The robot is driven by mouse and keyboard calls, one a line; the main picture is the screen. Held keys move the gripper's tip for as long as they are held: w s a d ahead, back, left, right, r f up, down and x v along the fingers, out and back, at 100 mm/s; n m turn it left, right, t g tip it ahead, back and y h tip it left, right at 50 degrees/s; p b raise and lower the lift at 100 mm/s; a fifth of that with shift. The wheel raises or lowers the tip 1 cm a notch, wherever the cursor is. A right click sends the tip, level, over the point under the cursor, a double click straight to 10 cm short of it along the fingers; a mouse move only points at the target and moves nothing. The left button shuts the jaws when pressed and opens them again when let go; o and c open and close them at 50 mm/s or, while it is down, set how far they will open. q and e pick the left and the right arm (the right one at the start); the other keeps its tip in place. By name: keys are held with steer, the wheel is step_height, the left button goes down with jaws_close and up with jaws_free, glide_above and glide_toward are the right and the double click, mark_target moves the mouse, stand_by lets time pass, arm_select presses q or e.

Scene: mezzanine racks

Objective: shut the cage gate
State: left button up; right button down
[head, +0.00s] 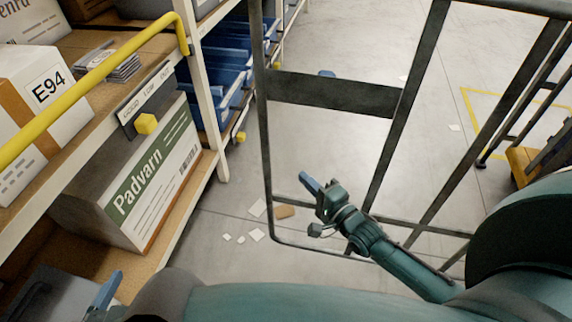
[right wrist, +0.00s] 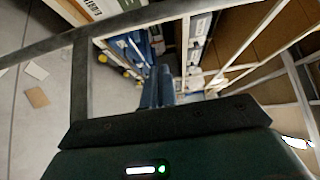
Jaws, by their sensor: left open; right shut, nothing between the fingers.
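The cage gate (head: 334,94) is a dark grey metal frame of bars with a wide flat plate, standing at the middle and right of the head view. Its bars also cross the right wrist view (right wrist: 80,80). My right gripper (head: 308,183) overlaps the gate's lower opening in the head view, between its left upright and a slanted bar; contact cannot be made out. Its blue fingers (right wrist: 158,86) are together and empty. My left gripper (head: 104,288) is at the lower left by the shelf, open, partly cut off by the picture edge. No latch is discernible.
A rack on the left holds a Padvarn box (head: 150,178), an E94 box (head: 48,88) and a yellow rail (head: 95,85). Blue bins (head: 225,75) stand behind. Paper scraps (head: 257,234) lie on the floor. A yellow-and-dark cart (head: 524,160) is at right. Floor beyond the gate is mostly clear.

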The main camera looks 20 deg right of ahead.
steer(key=b+x, duration=0.2)
steer(key=x, duration=0.8)
arm_select(q)
steer(key=shift+w+d+f+m, duration=0.1)
steer(key=shift+d+f+m, duration=0.1)
steer(key=shift+f, duration=0.35)
steer(key=shift+d+f+m, duration=0.2)
steer(key=shift+f, duration=0.3)
arm_select(e)
steer(key=shift+s+a, duration=0.55)
steer(key=shift+s, duration=0.4)
steer(key=shift+s+a, duration=0.55)
steer(key=shift+s, duration=0.4)
